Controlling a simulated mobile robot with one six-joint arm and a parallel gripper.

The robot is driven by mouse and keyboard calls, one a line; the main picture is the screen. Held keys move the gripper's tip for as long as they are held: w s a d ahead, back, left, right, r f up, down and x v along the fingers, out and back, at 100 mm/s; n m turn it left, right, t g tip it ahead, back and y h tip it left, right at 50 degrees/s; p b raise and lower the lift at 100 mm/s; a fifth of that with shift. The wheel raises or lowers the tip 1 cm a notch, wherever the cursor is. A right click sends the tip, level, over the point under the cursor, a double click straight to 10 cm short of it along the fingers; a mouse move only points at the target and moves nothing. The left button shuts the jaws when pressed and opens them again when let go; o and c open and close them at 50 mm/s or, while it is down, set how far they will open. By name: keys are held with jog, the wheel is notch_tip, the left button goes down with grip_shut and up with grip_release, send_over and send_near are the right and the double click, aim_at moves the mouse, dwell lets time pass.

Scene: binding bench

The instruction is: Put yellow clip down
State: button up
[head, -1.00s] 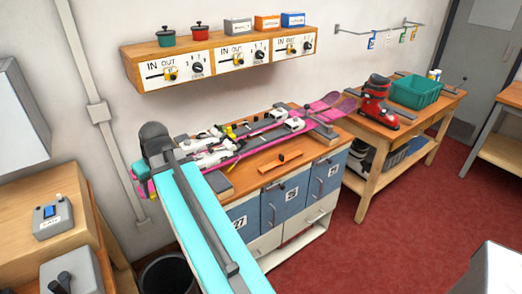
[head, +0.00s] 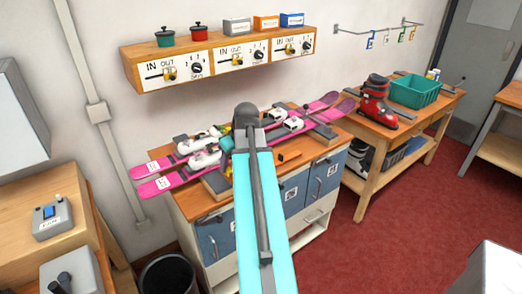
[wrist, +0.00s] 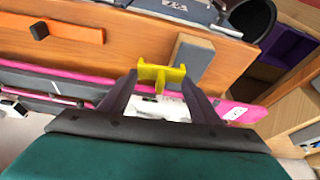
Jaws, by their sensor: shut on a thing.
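The yellow clip (wrist: 162,72) is between the fingertips of my gripper (wrist: 163,84) in the wrist view. My gripper is shut on it. Behind the clip in that view are the wooden bench top (wrist: 130,48), a grey block (wrist: 192,60) and a pink ski (wrist: 240,113). I cannot tell whether the clip touches any of them.
Two pink skis (head: 160,185) with white bindings lie along the bench (head: 190,203). An orange bar (wrist: 55,28) lies on the bench top near its front. A wall shelf (head: 215,62) is above. A black bin (head: 168,274) stands at the bench's front left.

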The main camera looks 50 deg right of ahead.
jog(key=s+d, duration=1.1)
jog(key=s, duration=0.1)
jog(key=shift+d+m, duration=0.35)
jog(key=shift+m, duration=0.05)
jog(key=shift+f, duration=0.1)
jog(key=w+d+f+p, duration=0.1)
jog(key=w, duration=0.1)
jog(key=w+d+f+p, duration=0.1)
jog(key=w+f, duration=0.1)
jog(key=w, duration=0.1)
jog(key=w+d+f+p, duration=0.1)
jog(key=w, duration=0.2)
jog(key=shift+w+f, duration=0.15)
jog(key=shift+w, duration=0.1)
jog(key=shift+w+f, duration=0.4)
jog(key=shift+w, duration=0.1)
jog(key=shift+w+d, duration=0.1)
